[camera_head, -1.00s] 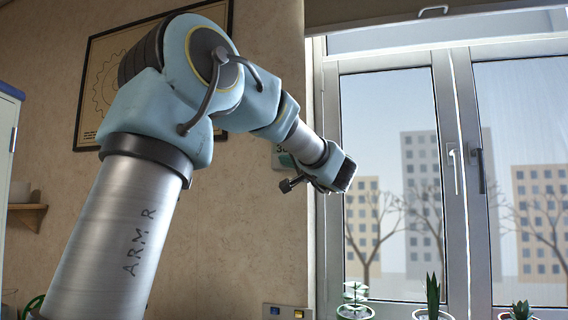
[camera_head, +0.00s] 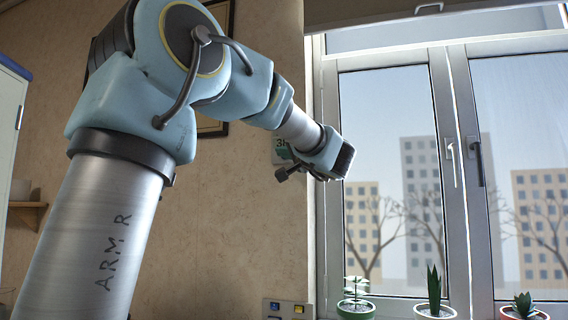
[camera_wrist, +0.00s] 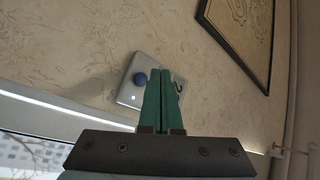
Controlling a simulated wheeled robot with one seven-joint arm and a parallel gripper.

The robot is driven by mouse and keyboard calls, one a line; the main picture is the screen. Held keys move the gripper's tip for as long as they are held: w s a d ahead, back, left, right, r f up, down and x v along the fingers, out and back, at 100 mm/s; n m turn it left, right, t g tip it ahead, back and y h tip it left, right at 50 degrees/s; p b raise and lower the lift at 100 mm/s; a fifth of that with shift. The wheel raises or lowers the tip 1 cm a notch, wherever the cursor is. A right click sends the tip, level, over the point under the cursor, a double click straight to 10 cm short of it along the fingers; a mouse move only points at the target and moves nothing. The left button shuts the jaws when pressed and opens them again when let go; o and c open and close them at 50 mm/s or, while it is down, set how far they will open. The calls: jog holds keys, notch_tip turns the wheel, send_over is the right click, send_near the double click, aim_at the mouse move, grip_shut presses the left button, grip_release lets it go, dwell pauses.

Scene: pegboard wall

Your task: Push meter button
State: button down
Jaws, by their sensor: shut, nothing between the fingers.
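The meter (camera_head: 283,150) is a small box on the wall beside the window frame, with a green face and dark digits, partly hidden by my arm's end. In the wrist view a pale grey box (camera_wrist: 127,92), apparently the meter, carries a round dark blue button (camera_wrist: 140,79) left of my fingers. My gripper (camera_wrist: 166,71) is shut and empty, its two green fingers together. They cover the middle of the box, and a dark mark shows to their right. I cannot tell whether the tips touch it. The fingers cannot be made out in the head view.
A switch panel (camera_head: 287,308) with a blue and an orange key is low on the wall. Several potted plants (camera_head: 434,295) stand by the window (camera_head: 390,120). A framed picture (camera_wrist: 243,32) hangs on the wall, and a shelf (camera_head: 27,214) is at left.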

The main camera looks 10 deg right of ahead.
jog(key=shift+s+a+b, duration=0.5)
jog(key=shift+s+b, duration=0.4)
jog(key=shift+s+a+b, duration=0.5)
jog(key=shift+s+b, duration=0.35)
jog(key=a+f+g+p, duration=0.2)
jog(key=a+f+g, duration=0.35)
jog(key=f, duration=0.85)
jog(key=a+f+g+p, duration=0.1)
jog(key=a+f+g, duration=0.5)
jog(key=f, duration=0.8)
jog(key=s+a+f+n+g+h+p, duration=0.2)
jog(key=s+a+f+n+g+h, duration=0.1)
jog(key=s+f, duration=0.6)
jog(key=s+a+f+n+g+h+p, duration=0.1)
jog(key=s+a+f+n+g+h, duration=0.1)
jog(key=s+a+f, duration=0.4)
jog(key=s+f+n+g, duration=0.1)
jog(key=s+f+n, duration=0.1)
jog(key=s+f, duration=0.2)
jog(key=shift+f+g+h+p, duration=0.35)
jog(key=shift+f+h, duration=0.05)
jog(key=shift+f, duration=0.3)
